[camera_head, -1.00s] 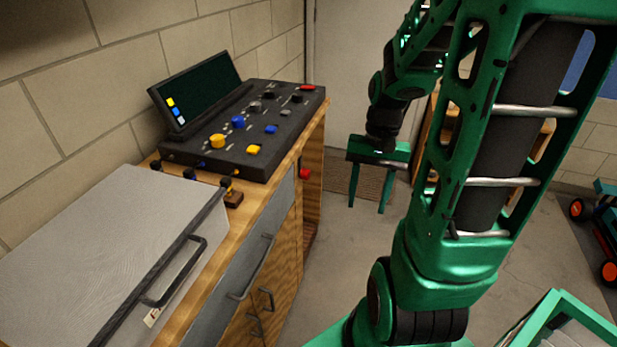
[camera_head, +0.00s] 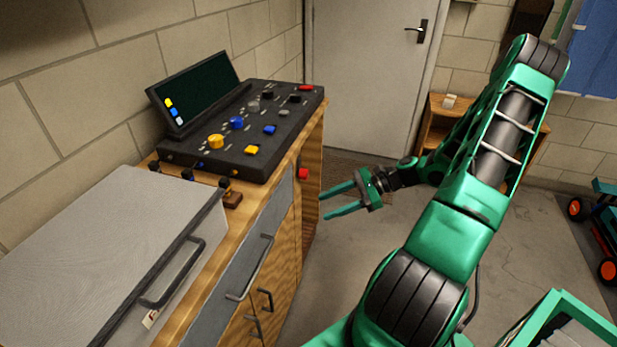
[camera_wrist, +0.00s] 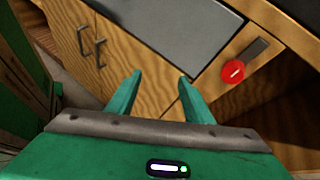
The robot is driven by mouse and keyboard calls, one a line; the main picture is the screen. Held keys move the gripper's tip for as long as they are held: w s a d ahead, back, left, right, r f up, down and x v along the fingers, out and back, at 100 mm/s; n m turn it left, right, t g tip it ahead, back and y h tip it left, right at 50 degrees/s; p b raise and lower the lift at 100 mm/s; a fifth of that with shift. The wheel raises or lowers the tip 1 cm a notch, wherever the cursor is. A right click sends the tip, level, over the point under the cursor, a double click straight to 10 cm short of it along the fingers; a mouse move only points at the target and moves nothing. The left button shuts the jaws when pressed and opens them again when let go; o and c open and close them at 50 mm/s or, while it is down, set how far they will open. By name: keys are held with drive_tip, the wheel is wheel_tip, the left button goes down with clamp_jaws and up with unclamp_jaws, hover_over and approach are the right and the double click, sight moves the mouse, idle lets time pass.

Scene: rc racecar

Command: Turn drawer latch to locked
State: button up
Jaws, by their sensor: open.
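The drawer latch is a red round knob (camera_wrist: 233,72) on the wooden cabinet front in the wrist view, right of the grey drawer, with a pale mark and a dark bar beside it. In the head view the red knob (camera_head: 303,173) sits near the cabinet's right end. The grey drawer front (camera_head: 240,262) looks closed and also shows in the wrist view (camera_wrist: 165,30). My gripper (camera_head: 324,203) is open and empty, its fingers pointing at the cabinet just right of and below the knob. In the wrist view my gripper (camera_wrist: 160,80) has the knob to the right of its fingers.
A black control panel (camera_head: 205,165) with coloured knobs and a screen stands on the cabinet top. A grey box with a handle (camera_head: 90,260) is in front of it. Drawer handles (camera_head: 265,300) stick out below. Open floor (camera_head: 385,235) lies right of the cabinet.

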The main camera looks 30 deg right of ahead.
sight(308, 175)
drive_tip(key=w+d+r+m+t, duration=0.2)
drive_tip(key=w+d+m+t, duration=0.2)
drive_tip(key=d+m+t, duration=0.35)
drive_tip(key=shift+t, duration=0.25)
drive_tip(key=x, duration=1)
drive_tip(key=shift+w+a+r, duration=0.2)
drive_tip(key=shift+w, duration=0.15)
drive_tip(key=shift+n, duration=0.25)
drive_tip(key=c, duration=1)
